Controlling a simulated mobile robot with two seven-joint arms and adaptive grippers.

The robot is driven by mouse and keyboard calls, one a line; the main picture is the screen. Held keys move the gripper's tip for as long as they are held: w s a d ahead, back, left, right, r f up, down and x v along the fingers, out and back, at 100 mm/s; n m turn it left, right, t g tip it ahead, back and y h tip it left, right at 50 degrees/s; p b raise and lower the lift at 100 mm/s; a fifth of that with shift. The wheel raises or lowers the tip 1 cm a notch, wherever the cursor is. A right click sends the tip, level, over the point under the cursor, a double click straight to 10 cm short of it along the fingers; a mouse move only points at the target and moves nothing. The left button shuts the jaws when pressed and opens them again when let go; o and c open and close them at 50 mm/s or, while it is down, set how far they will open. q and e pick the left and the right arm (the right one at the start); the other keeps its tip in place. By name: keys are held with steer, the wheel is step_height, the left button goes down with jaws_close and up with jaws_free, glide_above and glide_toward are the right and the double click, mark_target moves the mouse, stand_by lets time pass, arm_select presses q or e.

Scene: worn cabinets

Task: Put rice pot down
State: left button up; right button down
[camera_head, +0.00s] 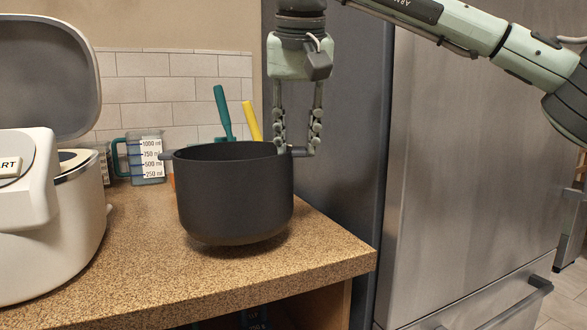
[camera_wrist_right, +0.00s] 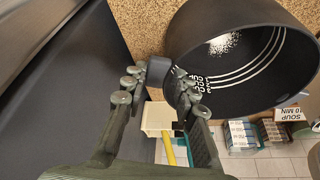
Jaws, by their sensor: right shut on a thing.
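The rice pot (camera_head: 235,195) is a dark grey round pot with side handles, upright over the counter near its right front edge. A shadow lies under it, and its base looks slightly above the counter; exact contact is hard to tell. My right gripper (camera_head: 298,147) points down and is shut on the pot's right handle. In the right wrist view, the fingers (camera_wrist_right: 155,88) close on the handle beside the pot (camera_wrist_right: 245,70). Inside the pot are white measuring marks and a small patch of white grains. My left gripper is not in view.
A white rice cooker (camera_head: 75,215) with its lid (camera_head: 45,75) raised stands left. A measuring jug (camera_head: 146,158) and green and yellow utensils (camera_head: 223,110) are behind the pot. A steel fridge (camera_head: 470,170) is right. The front of the speckled counter (camera_head: 150,285) is clear.

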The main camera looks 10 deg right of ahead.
mark_target(297, 150)
step_height(297, 150, down, 4)
steer(key=shift+r, duration=0.2)
steer(key=c, duration=1.2)
jaws_free()
arm_select(q)
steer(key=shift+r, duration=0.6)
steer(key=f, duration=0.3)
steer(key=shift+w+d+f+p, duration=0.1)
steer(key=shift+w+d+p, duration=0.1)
steer(key=shift+p, duration=0.2)
arm_select(e)
steer(key=v, duration=1.2)
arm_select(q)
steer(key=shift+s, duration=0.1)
